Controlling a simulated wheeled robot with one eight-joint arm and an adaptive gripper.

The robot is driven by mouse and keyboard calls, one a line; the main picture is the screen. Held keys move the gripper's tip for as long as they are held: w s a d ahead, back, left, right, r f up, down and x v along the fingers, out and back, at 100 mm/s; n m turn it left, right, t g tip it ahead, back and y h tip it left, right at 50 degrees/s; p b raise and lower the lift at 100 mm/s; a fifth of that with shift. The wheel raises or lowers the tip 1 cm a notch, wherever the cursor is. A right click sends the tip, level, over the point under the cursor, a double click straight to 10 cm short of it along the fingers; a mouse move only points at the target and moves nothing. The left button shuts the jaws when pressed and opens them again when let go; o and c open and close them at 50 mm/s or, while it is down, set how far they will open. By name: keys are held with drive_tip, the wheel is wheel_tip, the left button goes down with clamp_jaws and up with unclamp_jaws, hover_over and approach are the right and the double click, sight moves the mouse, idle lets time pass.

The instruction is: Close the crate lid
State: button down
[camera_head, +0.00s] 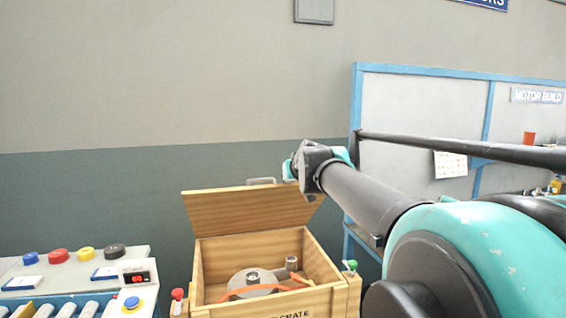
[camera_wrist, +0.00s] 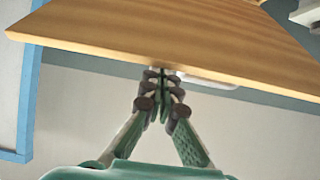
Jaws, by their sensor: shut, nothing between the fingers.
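The wooden crate (camera_head: 212,271) stands open at the lower middle of the head view. Its lid (camera_head: 245,212) is raised and tilted at the back edge; it also fills the upper part of the wrist view (camera_wrist: 170,35). A grey handle (camera_head: 262,181) shows at the lid's top edge, and beside my fingers in the wrist view (camera_wrist: 214,82). My gripper (camera_wrist: 161,75) is shut and empty, its fingertips at the lid's outer edge; I cannot tell whether they touch. In the head view my arm reaches the lid's upper right corner, and the fingers are mostly hidden.
A grey round part with an orange band (camera_head: 250,282) lies inside the crate. A bench with coloured buttons (camera_head: 58,256) and rollers stands at the left. A blue-framed panel (camera_head: 420,105) stands at the right behind my arm. The wall behind the lid is bare.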

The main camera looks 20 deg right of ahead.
drive_tip(key=s+f, duration=0.4)
drive_tip(key=f, duration=0.5)
drive_tip(key=s+f, duration=0.5)
drive_tip(key=f, duration=0.4)
drive_tip(key=s+f, duration=0.5)
drive_tip(key=f, duration=0.4)
drive_tip(key=shift+t, duration=0.3)
drive_tip(key=shift+f, duration=0.2)
